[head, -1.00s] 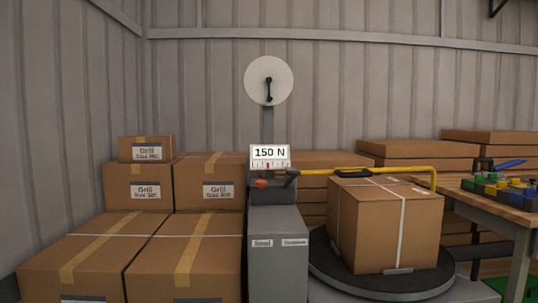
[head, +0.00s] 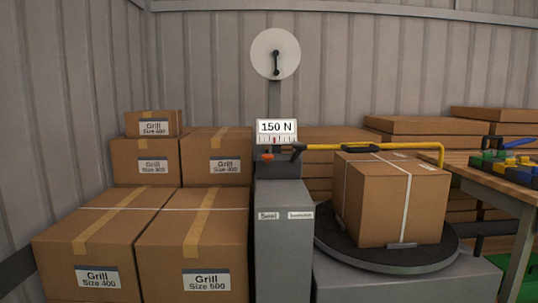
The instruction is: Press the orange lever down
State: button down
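A small orange part (head: 267,157), which looks like the orange lever, sits on the front of the grey machine post (head: 283,235), just below the "150 N" gauge (head: 277,129). It is too small to tell its exact tilt. A yellow bar (head: 380,147) with a black grip runs from the post to the right, above a strapped cardboard box (head: 385,205). My gripper is not in view.
The box stands on a dark round turntable (head: 345,252) right of the post. Stacked grill cartons (head: 150,240) fill the left. A wooden workbench (head: 495,182) with coloured bins stands at the right. A white disc (head: 276,54) rises behind the post.

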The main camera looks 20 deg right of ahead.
aim_at(267, 157)
jog(key=u, duration=1.3)
jog(key=i, duration=0.6)
jog(key=z, duration=2.25)
